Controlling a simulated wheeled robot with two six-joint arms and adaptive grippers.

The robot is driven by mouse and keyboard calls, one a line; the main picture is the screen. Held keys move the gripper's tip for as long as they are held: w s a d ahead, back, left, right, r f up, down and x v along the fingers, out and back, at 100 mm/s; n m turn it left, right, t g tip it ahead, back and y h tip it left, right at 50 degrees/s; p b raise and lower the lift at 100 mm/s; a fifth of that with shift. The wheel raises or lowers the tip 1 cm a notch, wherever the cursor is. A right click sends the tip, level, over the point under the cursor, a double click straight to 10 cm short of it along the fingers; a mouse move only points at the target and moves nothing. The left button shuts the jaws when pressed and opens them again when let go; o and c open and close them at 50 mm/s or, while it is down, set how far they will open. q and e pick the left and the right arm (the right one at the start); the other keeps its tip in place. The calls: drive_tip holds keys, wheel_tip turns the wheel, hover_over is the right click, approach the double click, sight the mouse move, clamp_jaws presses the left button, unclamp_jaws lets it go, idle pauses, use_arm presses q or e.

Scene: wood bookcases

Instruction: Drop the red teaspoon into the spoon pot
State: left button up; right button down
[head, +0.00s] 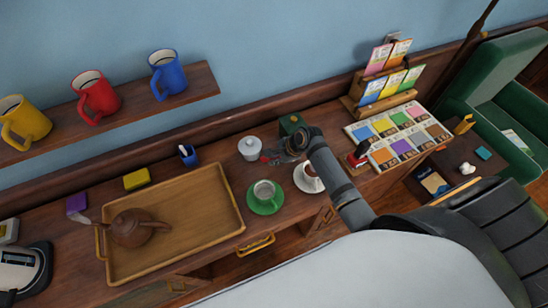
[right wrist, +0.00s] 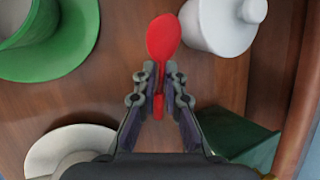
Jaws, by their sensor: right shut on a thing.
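The red teaspoon (right wrist: 163,38) is held between the fingertips of my right gripper (right wrist: 160,78). Its bowl points away from the gripper in the right wrist view, and its handle runs back between the fingers. In the head view my right gripper (head: 277,157) is over the sideboard, beside the white lidded pot. A small blue pot (head: 189,158) with a pale handle sticking out looks like the spoon pot. It stands left of the gripper, behind the tray, and is apart from the spoon. My left gripper is not in view.
Close to the gripper are the white lidded pot (head: 249,148), a green cup on a green saucer (head: 264,208), a white saucer with a cup (head: 304,187) and a dark green box (head: 291,122). A wooden tray (head: 222,183) with a brown teapot (head: 131,228) lies left.

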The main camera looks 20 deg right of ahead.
drive_tip(key=shift+f, duration=0.1)
drive_tip(key=c, duration=1.4)
unclamp_jaws()
drive_tip(key=shift+c, duration=0.2)
